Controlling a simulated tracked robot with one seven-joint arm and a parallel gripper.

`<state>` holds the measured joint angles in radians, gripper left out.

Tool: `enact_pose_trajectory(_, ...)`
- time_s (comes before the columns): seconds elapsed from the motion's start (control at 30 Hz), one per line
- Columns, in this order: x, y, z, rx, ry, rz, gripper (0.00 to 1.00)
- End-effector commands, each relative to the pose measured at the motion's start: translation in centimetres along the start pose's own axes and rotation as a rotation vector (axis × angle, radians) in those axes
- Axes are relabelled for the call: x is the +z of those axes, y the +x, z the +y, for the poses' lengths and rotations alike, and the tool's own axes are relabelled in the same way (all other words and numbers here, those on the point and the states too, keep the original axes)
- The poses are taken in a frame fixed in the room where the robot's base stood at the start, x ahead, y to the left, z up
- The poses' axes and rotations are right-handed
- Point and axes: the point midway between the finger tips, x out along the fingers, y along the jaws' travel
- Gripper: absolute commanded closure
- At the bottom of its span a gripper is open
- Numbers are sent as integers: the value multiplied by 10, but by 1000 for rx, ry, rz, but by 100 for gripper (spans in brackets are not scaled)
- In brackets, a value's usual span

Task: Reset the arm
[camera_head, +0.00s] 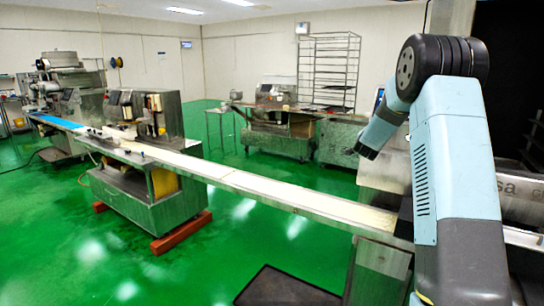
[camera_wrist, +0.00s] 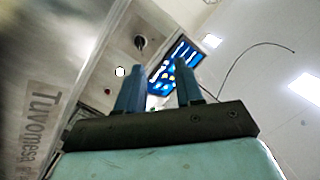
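My arm is raised at the right of the head view, in pale blue and dark grey. Its forearm bends down to the left, with the dark end of my gripper (camera_head: 364,150) hanging in front of the machine at the right. In the wrist view, the two blue fingers of my gripper (camera_wrist: 158,80) stand apart with nothing between them, so it is open and empty. The wrist view points upward, past a steel panel with lettering (camera_wrist: 40,125) and a lit blue screen (camera_wrist: 175,66), to the ceiling.
A long conveyor (camera_head: 240,182) runs from the far left to the machine beside my arm. A steel machine (camera_head: 275,118) and a tall wire rack (camera_head: 329,70) stand at the back. A dark mat (camera_head: 285,288) lies on the green floor. Open floor (camera_head: 90,255) shows at the front left.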

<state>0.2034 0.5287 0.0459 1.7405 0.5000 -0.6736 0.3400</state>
Motion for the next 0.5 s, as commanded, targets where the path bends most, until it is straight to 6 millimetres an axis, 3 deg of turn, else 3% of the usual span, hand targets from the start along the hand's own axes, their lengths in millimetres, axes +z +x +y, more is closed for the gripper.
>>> enact_pose_trajectory(0.2, -15, -64, -45, -34, -86, -154, 64)
enact_pose_trajectory(0.5, -27, -163, -78, -66, -226, -359, 64)
